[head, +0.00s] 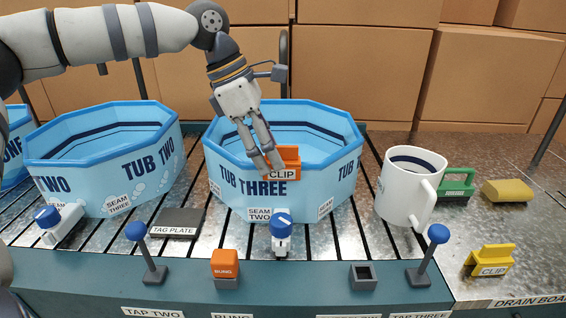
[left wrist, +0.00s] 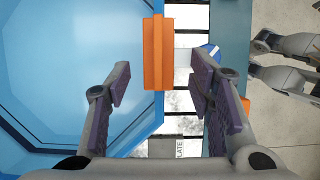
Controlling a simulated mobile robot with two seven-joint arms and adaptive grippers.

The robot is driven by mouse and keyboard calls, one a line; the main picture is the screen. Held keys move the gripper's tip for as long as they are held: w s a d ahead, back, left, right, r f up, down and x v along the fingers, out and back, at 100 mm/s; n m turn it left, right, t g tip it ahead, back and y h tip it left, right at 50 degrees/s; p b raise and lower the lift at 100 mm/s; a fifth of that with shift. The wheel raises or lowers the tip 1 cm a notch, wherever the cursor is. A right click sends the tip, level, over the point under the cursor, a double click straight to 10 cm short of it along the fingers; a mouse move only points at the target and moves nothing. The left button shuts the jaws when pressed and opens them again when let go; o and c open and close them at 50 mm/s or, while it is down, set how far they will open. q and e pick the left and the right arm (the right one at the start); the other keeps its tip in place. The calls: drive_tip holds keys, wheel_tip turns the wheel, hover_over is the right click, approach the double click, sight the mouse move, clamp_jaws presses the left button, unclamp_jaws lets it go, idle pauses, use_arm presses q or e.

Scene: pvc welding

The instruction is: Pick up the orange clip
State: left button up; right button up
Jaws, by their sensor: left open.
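The orange clip (head: 285,160) sits on the front rim of the blue tub three (head: 330,180), with its label facing out. It also shows in the left wrist view (left wrist: 158,52), straddling the tub edge. My left gripper (head: 268,168) is open and comes down from above at the clip. In the left wrist view its two fingers (left wrist: 160,88) are spread to either side of the clip's line, and nothing is between their pads but the clip's near end at most. Contact cannot be told. My right gripper is not in view.
Tub two (head: 100,160) stands left of tub three. A white mug (head: 408,190) stands close on the right. A yellow clip (head: 490,260) and a green clip (head: 456,184) lie on the drain board. A blue-knobbed tap (head: 281,232) stands before tub three.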

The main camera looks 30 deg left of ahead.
use_arm(q)
drive_tip(key=x, duration=0.2)
drive_tip(key=shift+w+d+f, duration=0.1)
drive_tip(key=shift+w+f, duration=0.05)
drive_tip(key=shift+f, duration=0.25)
clamp_jaws()
drive_tip(key=shift+r, duration=0.15)
